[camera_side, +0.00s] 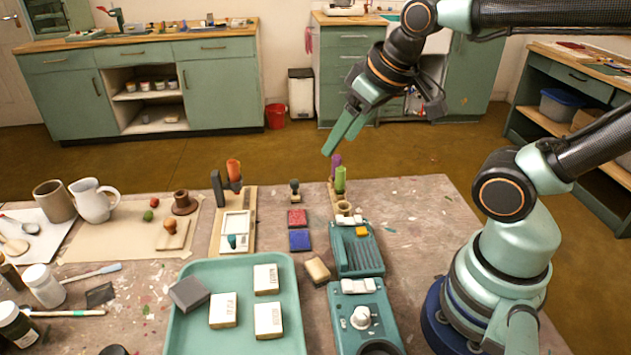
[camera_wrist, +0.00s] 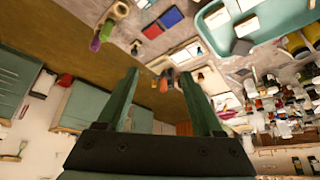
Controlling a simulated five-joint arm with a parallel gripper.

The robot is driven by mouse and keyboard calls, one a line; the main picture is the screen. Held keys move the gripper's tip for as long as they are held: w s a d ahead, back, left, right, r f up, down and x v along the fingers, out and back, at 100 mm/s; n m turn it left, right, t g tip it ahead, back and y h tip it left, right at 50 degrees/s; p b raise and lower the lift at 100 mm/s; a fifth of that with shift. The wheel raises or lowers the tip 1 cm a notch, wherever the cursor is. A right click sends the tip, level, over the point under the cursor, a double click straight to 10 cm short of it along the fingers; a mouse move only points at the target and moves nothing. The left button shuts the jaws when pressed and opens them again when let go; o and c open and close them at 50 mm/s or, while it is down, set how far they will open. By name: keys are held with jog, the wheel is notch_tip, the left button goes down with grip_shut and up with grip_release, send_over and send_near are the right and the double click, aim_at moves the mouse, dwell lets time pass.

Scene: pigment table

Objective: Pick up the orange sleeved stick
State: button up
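The orange sleeved stick (camera_side: 234,170) stands upright in a dark holder on a wooden board, left of the table's middle in the side view. In the wrist view an orange shape (camera_wrist: 164,84), which looks like this stick, shows small between the fingertips and well beyond them. My gripper (camera_side: 344,134) is raised above the far edge of the table, to the right of the orange stick and clear of it. In the wrist view its two green fingers (camera_wrist: 158,74) are spread apart with nothing between them.
A green stick (camera_side: 340,179) and a purple one (camera_side: 335,161) stand below my gripper. Red (camera_side: 297,218) and blue (camera_side: 300,240) pads lie mid-table. A teal tray (camera_side: 190,335) holds several blocks in front. A white jug (camera_side: 94,203) stands at left.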

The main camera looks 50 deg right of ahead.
jog(key=n, duration=0.4)
send_over(232, 161)
jog(key=s, duration=0.6)
notch_tip(232, 161, down, 3)
jog(key=x, duration=1.2)
jog(key=shift+w+f, duration=0.15)
jog(key=shift+f, duration=0.15)
jog(key=shift+c, duration=0.3)
grip_shut()
